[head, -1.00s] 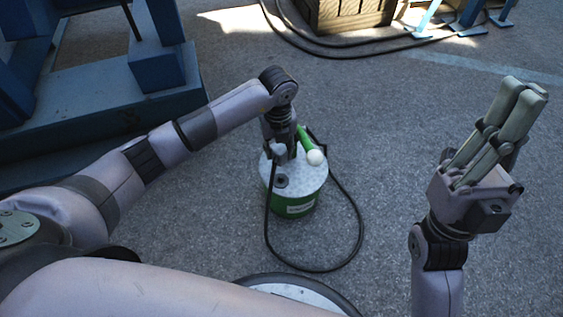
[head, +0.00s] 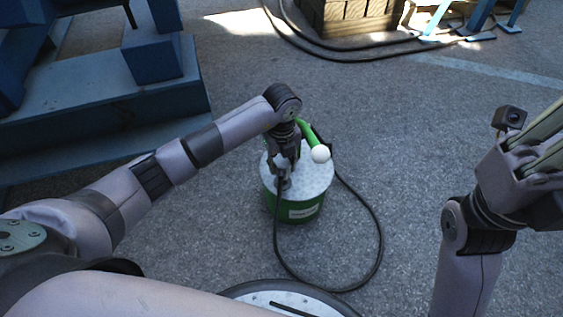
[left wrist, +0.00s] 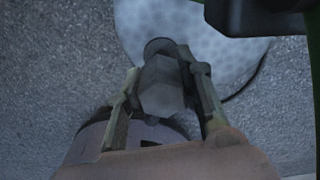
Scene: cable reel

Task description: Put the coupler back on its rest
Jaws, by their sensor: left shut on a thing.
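My left gripper (head: 282,180) is over the near left part of the lid of a green drum-shaped reel (head: 297,211). It is shut on the coupler, a grey faceted piece (left wrist: 162,90) that sits between both fingers in the left wrist view. A dark round rim (left wrist: 160,46) shows at the coupler's far end, against the pale lid (left wrist: 205,42). I cannot tell whether this rim is the rest or whether the coupler touches it. In the head view the gripper hides the coupler. My right gripper (head: 548,135) is at the right edge, partly cut off, away from the reel.
A green crank with a white knob (head: 320,153) stands on the lid, close right of my left gripper. A black cable (head: 380,240) loops on the ground from the reel. A blue steel frame (head: 120,110) is at left, a wooden crate (head: 350,18) behind. Open asphalt lies right.

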